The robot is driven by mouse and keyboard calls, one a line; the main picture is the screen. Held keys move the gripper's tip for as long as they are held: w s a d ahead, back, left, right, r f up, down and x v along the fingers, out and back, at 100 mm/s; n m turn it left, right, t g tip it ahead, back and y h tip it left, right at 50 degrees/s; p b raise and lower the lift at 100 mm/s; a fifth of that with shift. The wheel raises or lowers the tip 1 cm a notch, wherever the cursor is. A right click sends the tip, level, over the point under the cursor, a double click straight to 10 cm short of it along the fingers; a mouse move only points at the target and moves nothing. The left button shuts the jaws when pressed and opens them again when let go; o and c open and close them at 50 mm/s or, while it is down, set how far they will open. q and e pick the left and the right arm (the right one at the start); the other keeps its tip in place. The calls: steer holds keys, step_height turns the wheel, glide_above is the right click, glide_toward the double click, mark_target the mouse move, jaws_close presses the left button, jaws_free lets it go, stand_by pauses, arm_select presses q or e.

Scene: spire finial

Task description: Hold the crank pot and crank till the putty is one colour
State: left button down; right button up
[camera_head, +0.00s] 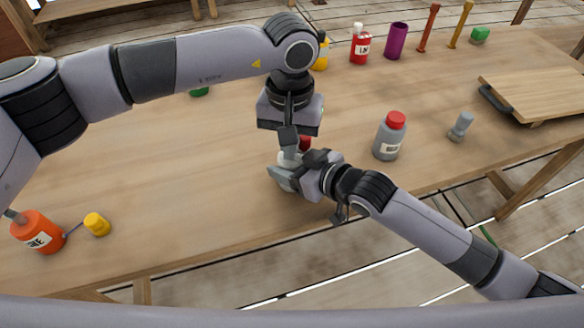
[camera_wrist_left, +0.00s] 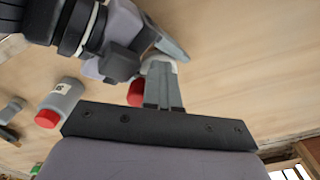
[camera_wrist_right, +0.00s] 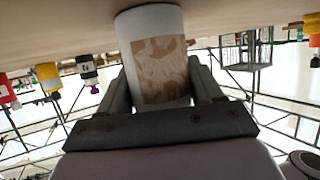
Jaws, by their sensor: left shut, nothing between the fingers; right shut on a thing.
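The crank pot (camera_wrist_right: 155,60) is a white cylinder with a window, and the putty (camera_wrist_right: 160,70) in it looks mottled in two tan shades. My right gripper (camera_head: 284,172) is shut around the pot's sides, with a finger on each side in the right wrist view (camera_wrist_right: 155,90). In the head view the pot is mostly hidden by both grippers. My left gripper (camera_head: 289,148) points down over the pot, its fingers together and empty. A red knob (camera_head: 305,143), seemingly the crank's, is beside these fingers; it also shows in the left wrist view (camera_wrist_left: 136,93). Contact cannot be told.
A grey bottle with a red cap (camera_head: 389,137) and a small grey object (camera_head: 461,126) stand to the right. An orange bottle (camera_head: 38,232) and a yellow piece (camera_head: 97,224) are at the left. A wooden board (camera_head: 535,92) lies at right. The table's left middle is clear.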

arm_select(q)
steer(key=shift+d, duration=0.6)
stand_by(0.6)
steer(key=shift+s+d+r, duration=0.1)
steer(key=shift+d, duration=0.1)
step_height(320, 180, up, 7)
stand_by(0.8)
steer(key=shift+a, duration=0.1)
steer(key=w+r+t+h, duration=0.1)
steer(key=w+r+t, duration=0.1)
steer(key=w+t, duration=0.3)
step_height(320, 180, down, 6)
steer(key=shift+w+a+f+g, duration=0.15)
steer(key=shift+w+g, duration=0.15)
steer(key=shift+w, duration=0.1)
stand_by(0.6)
steer(key=shift+f, duration=0.1)
stand_by(1.8)
